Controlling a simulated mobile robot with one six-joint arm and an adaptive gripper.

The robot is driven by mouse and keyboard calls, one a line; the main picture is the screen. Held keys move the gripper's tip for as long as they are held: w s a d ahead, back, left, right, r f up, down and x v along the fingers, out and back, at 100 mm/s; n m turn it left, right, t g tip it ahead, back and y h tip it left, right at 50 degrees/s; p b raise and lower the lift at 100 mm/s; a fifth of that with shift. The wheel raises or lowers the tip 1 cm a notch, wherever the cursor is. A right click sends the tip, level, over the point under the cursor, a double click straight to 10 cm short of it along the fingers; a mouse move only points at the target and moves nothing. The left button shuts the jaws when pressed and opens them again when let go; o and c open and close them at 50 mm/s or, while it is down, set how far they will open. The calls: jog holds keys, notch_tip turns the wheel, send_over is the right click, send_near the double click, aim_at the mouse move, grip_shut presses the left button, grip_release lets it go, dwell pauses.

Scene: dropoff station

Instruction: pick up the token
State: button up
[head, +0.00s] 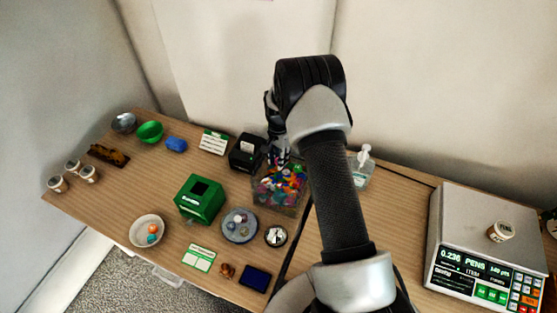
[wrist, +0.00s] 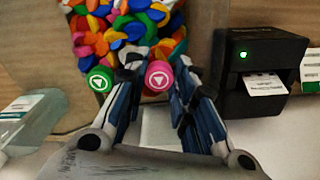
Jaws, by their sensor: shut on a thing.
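A pink token (wrist: 159,76) with a white triangle mark sits between the fingertips of my gripper (wrist: 157,78) in the wrist view. The fingers are closed on it. A green token (wrist: 100,78) with a similar mark shows just left of the left finger; I cannot tell whether it touches the finger. Behind them is a heap of many-coloured pieces (wrist: 125,25). In the head view my gripper (head: 279,158) is over the clear bin (head: 277,207) of coloured pieces. The held token cannot be made out there.
A black printer (head: 246,152) stands close left of the bin, and a pump bottle (head: 361,180) to its right. A green box (head: 200,198), a stone plate (head: 240,238) and a round tin (head: 276,235) are nearby. A scale (head: 465,210) carrying a jar (head: 500,231) stands far right.

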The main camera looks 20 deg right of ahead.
notch_tip(320, 180, up, 19)
jog(key=p, duration=0.3)
jog(key=shift+p, duration=0.3)
